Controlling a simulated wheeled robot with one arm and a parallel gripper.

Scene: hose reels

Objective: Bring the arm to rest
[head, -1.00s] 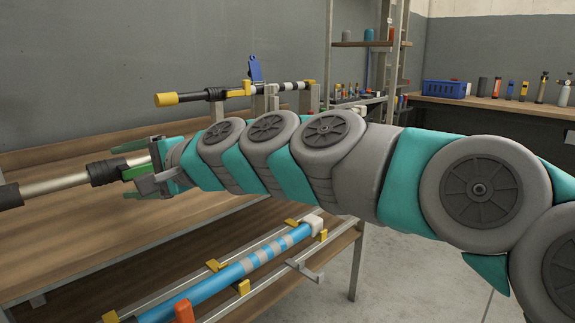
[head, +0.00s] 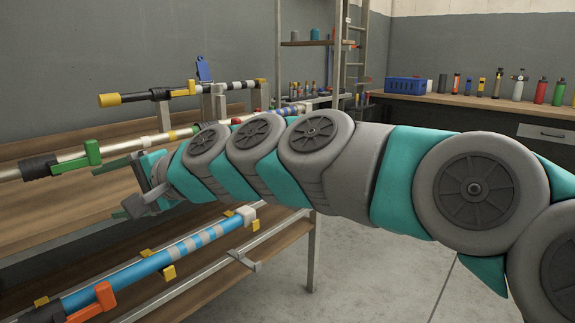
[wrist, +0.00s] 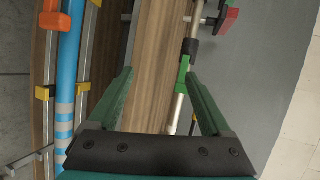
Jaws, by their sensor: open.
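My arm stretches across the head view from the right edge. At its left end my gripper (head: 122,185) is open. In the wrist view its two green fingers (wrist: 157,74) stand apart with nothing held between them. A silver pole with a black collar and a green lever (head: 90,152) lies beyond the gripper at the bench. In the wrist view the green lever (wrist: 183,72) shows close beside the right finger. I cannot tell whether they touch.
A blue pole with an orange lever (head: 100,297) lies on the lower shelf, below the arm. A yellow-tipped black pole (head: 150,96) sits at the back. A blue crate (head: 404,85) and several bottles stand on the far bench. The floor (head: 390,275) at right is clear.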

